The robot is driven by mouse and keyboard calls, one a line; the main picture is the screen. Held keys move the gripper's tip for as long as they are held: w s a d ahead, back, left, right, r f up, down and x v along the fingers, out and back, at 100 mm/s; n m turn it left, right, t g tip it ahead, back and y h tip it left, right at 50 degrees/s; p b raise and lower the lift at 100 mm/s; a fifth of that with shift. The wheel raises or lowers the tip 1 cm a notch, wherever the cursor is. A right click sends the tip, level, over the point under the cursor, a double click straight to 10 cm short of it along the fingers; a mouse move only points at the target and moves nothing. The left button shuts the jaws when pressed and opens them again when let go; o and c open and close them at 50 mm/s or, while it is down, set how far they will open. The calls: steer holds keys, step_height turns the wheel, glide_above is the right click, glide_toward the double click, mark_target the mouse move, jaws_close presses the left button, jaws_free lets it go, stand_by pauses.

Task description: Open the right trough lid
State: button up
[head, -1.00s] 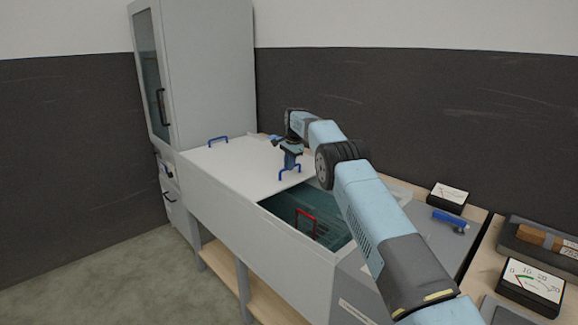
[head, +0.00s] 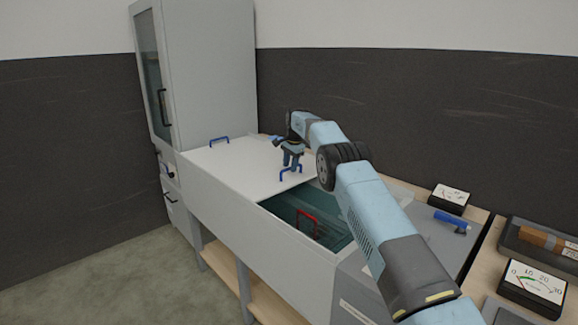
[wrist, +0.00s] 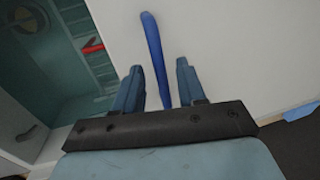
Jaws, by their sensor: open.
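The trough's white lid surface (head: 240,165) covers its left and middle part, and I see no seam that tells one lid from another. One blue handle (head: 219,140) stands on it at the back left, another blue handle (head: 291,173) near its right edge. To the right of that edge the trough (head: 278,203) is open, with teal inside and a red handle (head: 307,222). My gripper (head: 292,163) is open and points down at the right blue handle. In the wrist view, the blue handle (wrist: 156,58) lies between its parted fingers (wrist: 158,85), with gaps on both sides.
A grey cabinet (head: 210,75) stands at the far left end. My arm passes over the trough's right end. On the right are a meter (head: 450,198), a blue tool (head: 451,220), a second meter (head: 532,285) and a tray (head: 515,238) with a brown block.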

step_height(320, 180, up, 13)
steer(key=s+d, duration=0.2)
stand_by(0.3)
steer(key=shift+r, duration=0.1)
